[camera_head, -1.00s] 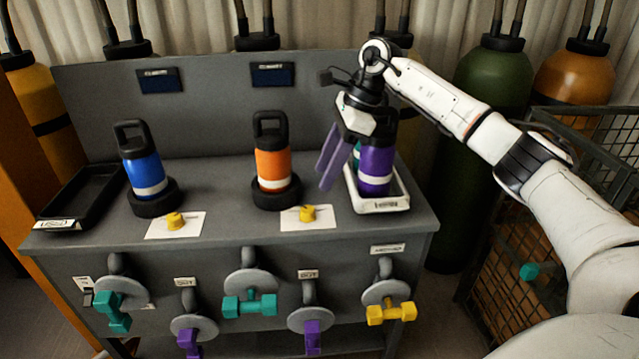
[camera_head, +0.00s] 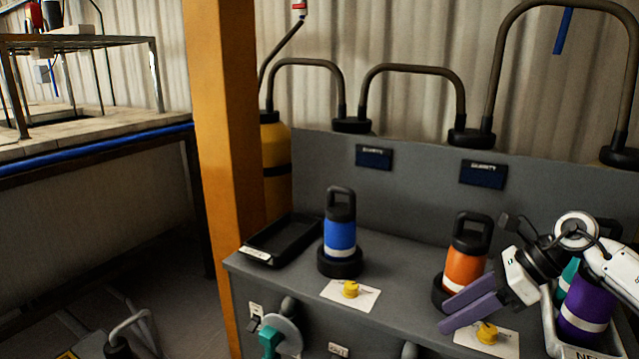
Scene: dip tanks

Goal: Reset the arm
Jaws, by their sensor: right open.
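My right gripper (camera_head: 444,316) reaches in from the right over the grey bench (camera_head: 400,270). Its two purple fingers are apart and hold nothing. They point left and down, in front of the orange bottle (camera_head: 465,267) and above the right yellow knob (camera_head: 487,333); whether they touch the bottle cannot be told. A purple bottle (camera_head: 586,308) and a mostly hidden teal one (camera_head: 568,275) stand in a white tray (camera_head: 552,322) to the right, partly behind my arm. My left gripper is not in view.
A blue bottle (camera_head: 340,235) stands on a black base beside an empty black tray (camera_head: 280,240). A yellow knob (camera_head: 350,289) sits on a white card. An orange post (camera_head: 215,120) rises left of the bench. Bench space between the bottles is clear.

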